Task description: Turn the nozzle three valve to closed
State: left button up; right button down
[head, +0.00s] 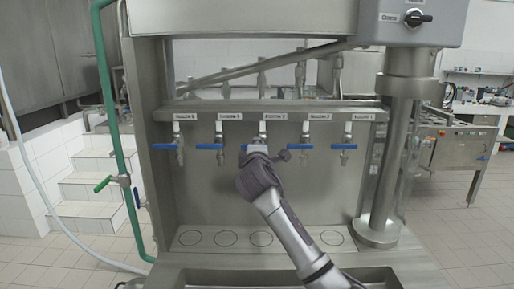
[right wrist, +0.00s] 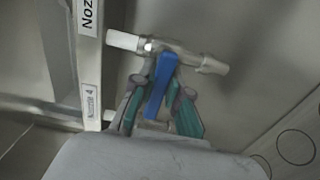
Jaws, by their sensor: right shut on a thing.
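The nozzle three valve is the middle one in the row, and my right gripper (head: 265,153) largely covers it in the head view. Its metal body (right wrist: 185,54) with a white upper end shows in the right wrist view. Its blue handle (right wrist: 159,84) lies across the pipe rather than along it. My right gripper (right wrist: 157,98) is shut on this handle, with one green-padded finger on each side. In the head view a bit of the blue handle (head: 244,147) shows left of the gripper. My left gripper is not in view.
Valves with crosswise blue handles flank it, left (head: 209,146) and right (head: 300,147). A label reading Nozzle 4 (right wrist: 89,103) is on the rail. A steel column (head: 396,150) stands right, and a green pipe (head: 112,100) left. Marked circles (head: 225,239) lie on the shelf below.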

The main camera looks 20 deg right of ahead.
jog(key=c, duration=1.1)
grip_release()
jog(key=shift+c, duration=0.2)
jog(key=shift+s, duration=0.1)
jog(key=v, duration=1.2)
jog(key=shift+f, duration=0.1)
